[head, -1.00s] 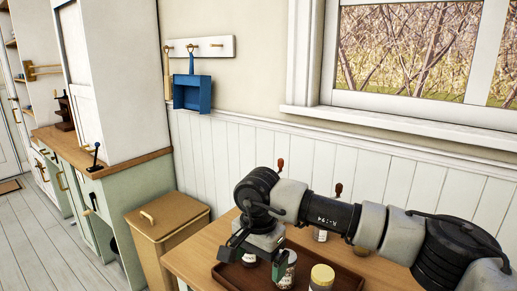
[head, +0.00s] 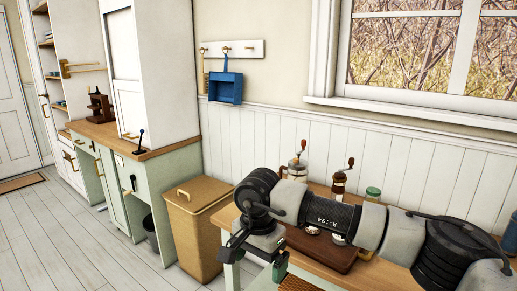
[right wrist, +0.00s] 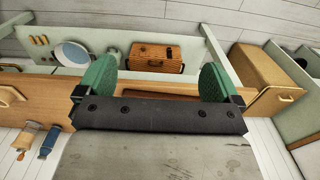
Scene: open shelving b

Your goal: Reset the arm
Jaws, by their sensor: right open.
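My right arm (head: 330,215) reaches in from the right in the head view, above a wooden table. Its gripper (head: 255,258) points down near the table's left front corner. In the right wrist view the gripper (right wrist: 160,68) has its two green fingers spread wide apart with nothing held between them. My left gripper is in neither view.
The wooden table (head: 227,214) bears a brown tray (head: 335,257), grinders (head: 338,183) and a green-lidded jar (head: 373,193). A lidded wooden bin (head: 196,230) stands left of it. A blue dustpan (head: 226,88) hangs on the wall. Floor (head: 60,240) is clear at left.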

